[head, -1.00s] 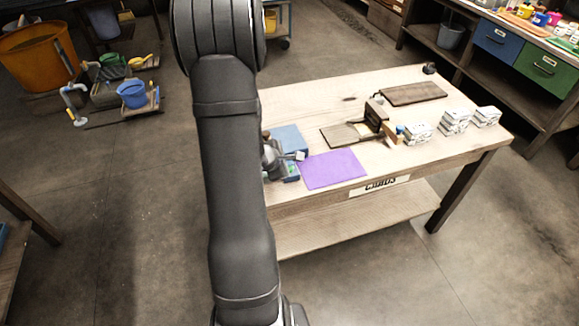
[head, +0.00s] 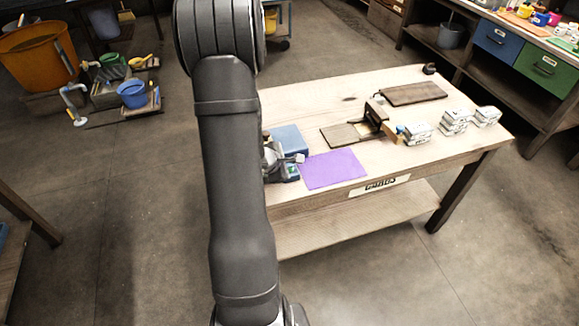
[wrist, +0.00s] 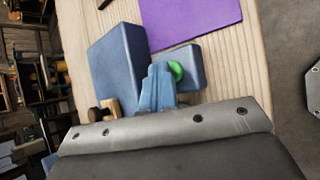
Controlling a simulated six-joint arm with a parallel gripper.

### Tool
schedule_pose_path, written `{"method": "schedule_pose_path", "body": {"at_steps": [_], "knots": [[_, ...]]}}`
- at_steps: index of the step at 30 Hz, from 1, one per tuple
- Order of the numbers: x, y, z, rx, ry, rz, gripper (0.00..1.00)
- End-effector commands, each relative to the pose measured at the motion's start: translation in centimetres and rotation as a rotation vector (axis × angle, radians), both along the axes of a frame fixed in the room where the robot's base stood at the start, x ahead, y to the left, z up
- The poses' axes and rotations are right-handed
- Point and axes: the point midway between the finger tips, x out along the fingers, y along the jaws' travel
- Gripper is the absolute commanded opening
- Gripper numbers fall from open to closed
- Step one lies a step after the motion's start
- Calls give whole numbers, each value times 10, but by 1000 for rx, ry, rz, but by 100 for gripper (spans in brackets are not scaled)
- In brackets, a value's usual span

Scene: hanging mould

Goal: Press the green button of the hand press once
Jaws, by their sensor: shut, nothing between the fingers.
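The green button (wrist: 177,72) sits on a small blue box (wrist: 192,62) in the wrist view, beside a larger blue block (wrist: 118,62). My gripper (wrist: 157,72) has its light blue fingers shut and empty. Its tips are just left of the button in that view and overlap its edge; I cannot tell whether they touch it. In the head view my gripper (head: 297,158) is over the left end of the table, by the blue block (head: 289,138). The button shows there only as a small green spot (head: 292,168). My arm hides part of this area.
A purple sheet (head: 333,168) lies right of the blue parts on the wooden table (head: 300,102). Further right are a wooden board with a dark upright (head: 373,112), a dark board (head: 412,94) and several white stacks (head: 455,122). The table's front edge is close.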

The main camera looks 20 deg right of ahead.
Motion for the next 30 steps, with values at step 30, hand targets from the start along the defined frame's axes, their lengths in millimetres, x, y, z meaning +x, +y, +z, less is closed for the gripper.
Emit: {"method": "schedule_pose_path", "body": {"at_steps": [30], "knots": [[0, 0, 35, 0, -3, -2, 0]]}}
